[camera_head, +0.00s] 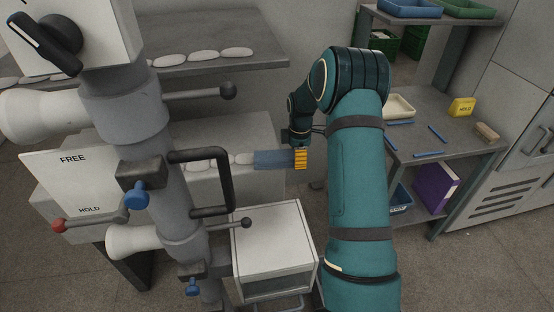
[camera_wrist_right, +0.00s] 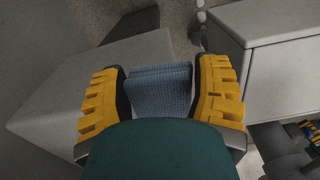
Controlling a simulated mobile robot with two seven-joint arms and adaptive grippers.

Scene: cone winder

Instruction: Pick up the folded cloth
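The folded cloth (camera_head: 272,159) is blue and lies at the right end of the grey machine bench. It also shows in the right wrist view (camera_wrist_right: 160,88), folded in layers, with its near edge hidden by my gripper body. My right gripper (camera_head: 301,157) is at the cloth's right side. In the right wrist view its yellow fingers (camera_wrist_right: 160,95) stand wide apart, one on each side of the cloth. A narrow gap shows at the right finger; contact at the left finger is unclear. My left gripper is not in view.
The grey winder column with handles and levers (camera_head: 185,190) fills the left. A white cabinet (camera_head: 272,238) stands below the bench. White oval pieces (camera_head: 203,56) line the upper shelf. At right, a shelf unit (camera_head: 440,150) holds a cream tray, yellow block and blue rods.

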